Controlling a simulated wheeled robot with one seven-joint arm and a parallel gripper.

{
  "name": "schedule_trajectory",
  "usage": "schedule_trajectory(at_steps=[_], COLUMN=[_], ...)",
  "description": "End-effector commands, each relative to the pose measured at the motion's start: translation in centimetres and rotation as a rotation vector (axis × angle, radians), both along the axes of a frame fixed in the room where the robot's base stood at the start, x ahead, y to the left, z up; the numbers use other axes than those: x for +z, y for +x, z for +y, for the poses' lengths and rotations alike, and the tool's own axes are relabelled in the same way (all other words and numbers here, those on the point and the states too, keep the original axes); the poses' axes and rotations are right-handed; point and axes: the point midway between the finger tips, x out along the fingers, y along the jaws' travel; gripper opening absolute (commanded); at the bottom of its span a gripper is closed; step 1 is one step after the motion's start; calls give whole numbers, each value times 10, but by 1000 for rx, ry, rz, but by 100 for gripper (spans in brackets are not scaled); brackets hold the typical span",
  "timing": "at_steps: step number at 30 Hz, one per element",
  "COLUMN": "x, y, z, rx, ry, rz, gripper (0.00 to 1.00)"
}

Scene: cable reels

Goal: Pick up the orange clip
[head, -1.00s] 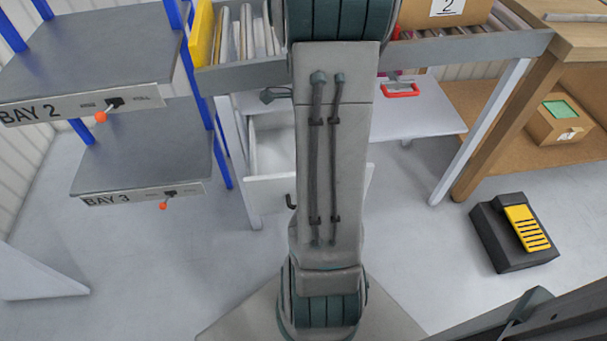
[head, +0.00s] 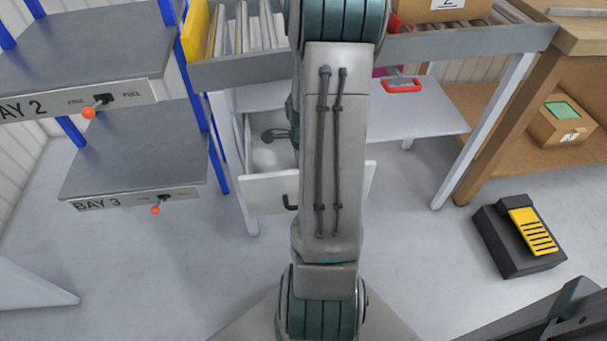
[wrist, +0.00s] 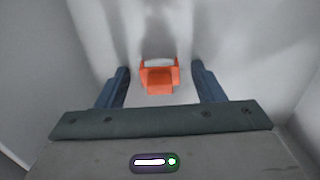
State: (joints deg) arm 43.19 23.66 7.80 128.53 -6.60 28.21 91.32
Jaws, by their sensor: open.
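The orange clip (wrist: 159,78) lies on a pale grey surface in the wrist view, which looks like the inside of the open white drawer (head: 270,195). My gripper (wrist: 162,72) is open, with one dark finger to the left of the clip and one to the right. The clip shows between the fingers, apart from both. How far the fingertips are above the surface is hard to tell. In the head view the clip is not visible, and my arm hides part of the drawer.
Drawer walls stand close at both sides in the wrist view. Above the drawer, a conveyor table (head: 460,45) carries a box. A shelf unit (head: 130,160) with orange-knobbed levers stands to the left. A black and yellow pedal (head: 527,232) is on the floor at right.

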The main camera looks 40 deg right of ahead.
Motion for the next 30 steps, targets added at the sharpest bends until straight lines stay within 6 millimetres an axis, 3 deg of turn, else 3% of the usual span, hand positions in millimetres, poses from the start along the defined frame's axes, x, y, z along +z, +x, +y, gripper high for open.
schedule_trajectory(at_steps=[6,11,12,22,30], x=[-1,-1,-1,6,58], y=[0,0,0,1,1], z=[0,0,0,0,0], rx=[0,0,0,1,1], ry=[-1,-1,-1,-2,-3], rz=[-1,-1,-1,-2,-4], gripper=[62,17,15,16,16])
